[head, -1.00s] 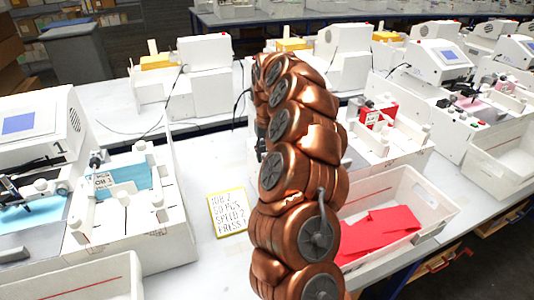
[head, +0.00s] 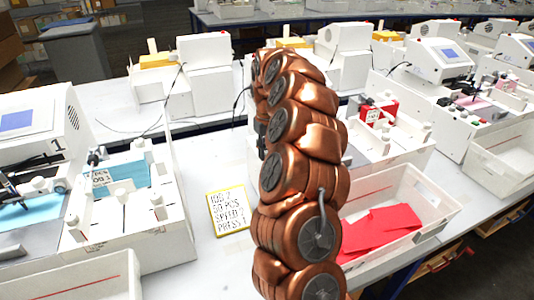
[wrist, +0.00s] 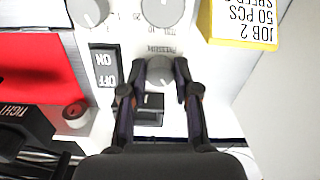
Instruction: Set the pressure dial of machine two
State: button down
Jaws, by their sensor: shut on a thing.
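In the wrist view, the grey pressure dial (wrist: 160,72) sits on a white panel, with PRESSURE printed beside it. My gripper (wrist: 161,68) has one dark finger on each side of the dial and is shut on it. The dial's pointer and setting are not readable. In the head view, my copper arm hides the gripper and most of the machine behind it, where a red sheet (head: 378,112) shows. The machine's number is hidden. A yellow-edged job card (head: 229,211) reads JOB 2, 50 PCS, SPEED 2; its pressure figure is unclear.
Beside the dial are two more knobs (wrist: 158,10) (wrist: 90,10) and an ON/OFF switch (wrist: 104,68). Machine one (head: 35,125) stands left. A white bin (head: 432,205) holds red sheets. The table around the job card is clear.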

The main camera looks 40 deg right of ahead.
aim_at(267, 153)
jog(key=n+b, duration=0.1)
jog(key=n, duration=0.5)
jog(key=shift+n, duration=0.3)
dwell(0.4)
jog(key=c, duration=0.8)
grip_release()
jog(key=shift+c, duration=0.2)
notch_tip(267, 153, up, 12)
jog(key=shift+a, duration=0.1)
dwell(0.4)
